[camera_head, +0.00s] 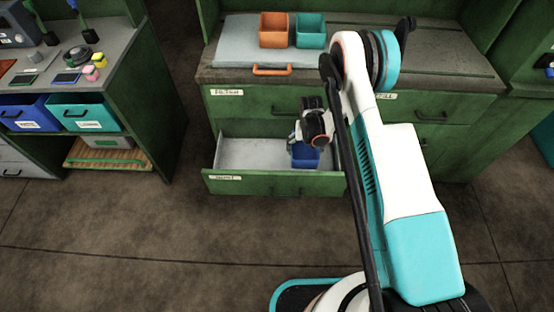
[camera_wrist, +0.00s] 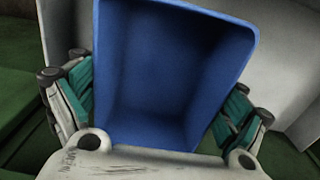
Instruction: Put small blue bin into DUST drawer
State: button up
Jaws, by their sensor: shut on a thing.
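The small blue bin (camera_head: 306,157) is in my gripper, inside or just over the right part of an open, pale-lined drawer (camera_head: 248,152). The drawer's green front (camera_head: 270,183) carries a white label too blurred to read. In the wrist view the bin (camera_wrist: 172,75) fills the middle, its open top facing the camera. My gripper (camera_wrist: 165,110) has a teal-padded finger on each side of the bin and is shut on it. I cannot tell whether the bin touches the drawer floor. My arm hides the drawer's right end.
An orange bin (camera_head: 273,30) and a teal bin (camera_head: 310,31) stand on the grey mat on the cabinet top. An upper drawer (camera_head: 245,103) above the open one is shut. A workbench with blue (camera_head: 25,113) and teal (camera_head: 86,112) drawers stands at left. The floor in front is clear.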

jog(key=a+f+b, duration=0.1)
jog(key=a, duration=0.2)
jog(key=a+f+b, duration=0.1)
jog(key=a, duration=0.3)
jog(key=a+b, duration=0.1)
jog(key=a, duration=0.3)
jog(key=shift+w+a+f+b, duration=0.15)
jog(key=shift+w+f+b, duration=0.15)
jog(key=shift+f, duration=0.1)
jog(key=shift+s+f+b, duration=0.1)
jog(key=shift+f+b, duration=0.75)
jog(key=shift+f, duration=1.2)
jog(key=shift+f, duration=0.15)
jog(key=o, duration=0.9)
